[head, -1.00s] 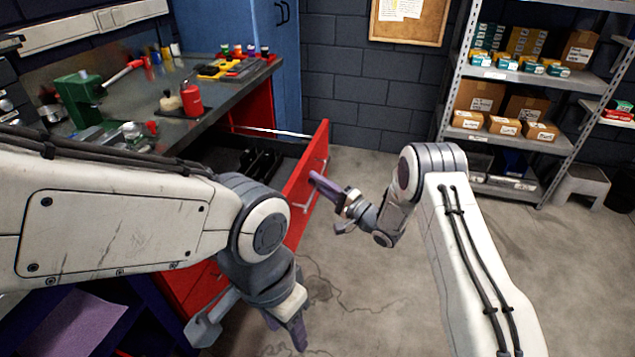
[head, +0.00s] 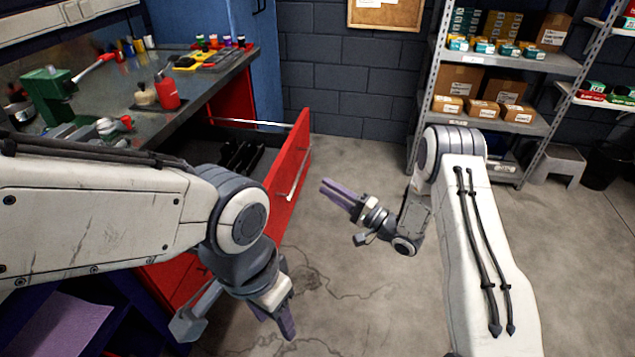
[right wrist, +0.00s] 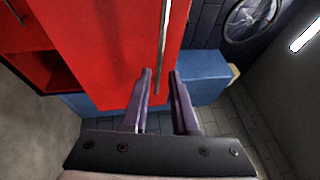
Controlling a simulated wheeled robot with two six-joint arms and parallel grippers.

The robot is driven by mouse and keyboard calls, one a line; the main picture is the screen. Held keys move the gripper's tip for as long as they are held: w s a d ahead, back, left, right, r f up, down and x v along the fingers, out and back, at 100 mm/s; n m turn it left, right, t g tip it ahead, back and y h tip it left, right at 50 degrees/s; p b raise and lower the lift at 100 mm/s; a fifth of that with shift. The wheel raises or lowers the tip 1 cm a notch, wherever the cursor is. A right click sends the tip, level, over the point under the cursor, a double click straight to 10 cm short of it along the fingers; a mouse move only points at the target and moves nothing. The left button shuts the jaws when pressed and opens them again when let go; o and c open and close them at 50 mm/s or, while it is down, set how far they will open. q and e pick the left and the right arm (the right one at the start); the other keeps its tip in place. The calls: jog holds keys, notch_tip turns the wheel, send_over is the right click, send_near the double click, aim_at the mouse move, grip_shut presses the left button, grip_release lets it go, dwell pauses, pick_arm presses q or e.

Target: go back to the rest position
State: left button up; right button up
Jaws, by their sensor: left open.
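My left gripper (head: 277,325) hangs at the lower middle of the head view, fingers pointing down, open, in front of the red cabinet and over the floor. My right gripper (head: 341,192) is right of the open red drawer (head: 290,168), clear of its handle (head: 293,181), with its purple fingers pointing left. In the right wrist view my right gripper's fingers (right wrist: 160,72) stand apart with nothing between them. The red front panel (right wrist: 110,45) and a long metal bar (right wrist: 164,40) show beyond them.
The workbench (head: 190,92) at the left carries a green tool (head: 48,95), a red bottle (head: 167,93) and small coloured items. Shelving (head: 480,125) with boxes stands at the back right, beside a grey stool (head: 557,165). The concrete floor between is clear.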

jog(key=shift+s+d, duration=0.2)
dwell(0.3)
jog(key=w+a+r+n+g+h+p, duration=0.2)
jog(key=w+a+r+n+h+p, duration=0.15)
jog(key=a+r+h, duration=0.2)
jog(key=s+a+r+n+g+h+p, duration=0.1)
jog(key=s+a+r+n+h+p, duration=0.15)
jog(key=s+r+n+h, duration=0.35)
jog(key=s+d+r+n+g+h+p, duration=0.1)
jog(key=s+r+n+g+p, duration=0.1)
jog(key=s, duration=0.9)
jog(key=s+d+r+n+g+h+p, duration=0.1)
jog(key=s+r+g, duration=0.3)
jog(key=s, duration=0.8)
jog(key=s+d+r+n+g+h+p, duration=0.1)
jog(key=s+r, duration=0.4)
jog(key=s, duration=0.6)
jog(key=d+n+g+p, duration=0.1)
jog(key=d+n+g, duration=0.1)
jog(key=shift+s+d+g+p, duration=0.15)
jog(key=shift+s+g+p, duration=0.15)
jog(key=shift+p, duration=0.1)
jog(key=shift+n, duration=0.25)
